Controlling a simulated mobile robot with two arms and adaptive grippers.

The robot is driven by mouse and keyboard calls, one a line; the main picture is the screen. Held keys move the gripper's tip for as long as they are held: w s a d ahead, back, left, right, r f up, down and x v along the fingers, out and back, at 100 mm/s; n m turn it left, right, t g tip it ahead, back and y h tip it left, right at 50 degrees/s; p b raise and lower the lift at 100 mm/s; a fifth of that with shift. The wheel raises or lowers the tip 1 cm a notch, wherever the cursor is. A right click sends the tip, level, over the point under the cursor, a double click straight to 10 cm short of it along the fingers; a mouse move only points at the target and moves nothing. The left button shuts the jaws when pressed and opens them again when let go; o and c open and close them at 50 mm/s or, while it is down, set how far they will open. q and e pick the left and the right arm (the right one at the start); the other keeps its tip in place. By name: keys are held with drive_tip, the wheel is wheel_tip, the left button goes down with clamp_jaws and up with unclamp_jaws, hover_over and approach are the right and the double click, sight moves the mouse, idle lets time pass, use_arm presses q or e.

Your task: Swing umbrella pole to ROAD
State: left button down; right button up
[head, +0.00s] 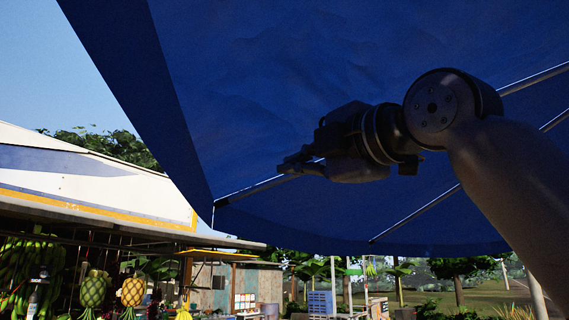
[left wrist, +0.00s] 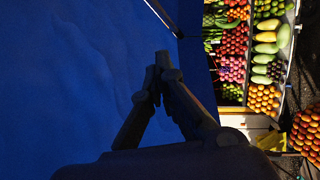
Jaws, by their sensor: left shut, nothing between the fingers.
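The blue umbrella canopy (head: 330,60) fills the upper part of the head view, seen from below. Thin metal ribs run under it; one rib (head: 250,190) passes behind my left gripper (head: 290,165). That gripper is shut and empty, just under the canopy near its left edge. I cannot tell whether it touches the rib or cloth. In the left wrist view, the shut fingers (left wrist: 163,65) show against the blue canopy (left wrist: 70,70), with a rib (left wrist: 163,17) near the top. I cannot make out the umbrella's main pole. My right gripper is not in view.
A fruit stall with a white and yellow roof (head: 90,175) stands at left, with hanging pineapples (head: 93,290) and bananas. The left wrist view shows fruit rows, including oranges (left wrist: 263,98) and green mangoes (left wrist: 265,48). Trees and grass lie behind at right.

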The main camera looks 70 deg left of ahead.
use_arm(q)
drive_tip(key=a+r+p, duration=0.2)
drive_tip(key=a+p, duration=0.5)
drive_tip(key=a, duration=0.5)
drive_tip(key=shift+s+a, duration=0.15)
drive_tip(key=shift+s, duration=0.2)
drive_tip(key=shift+s, duration=0.15)
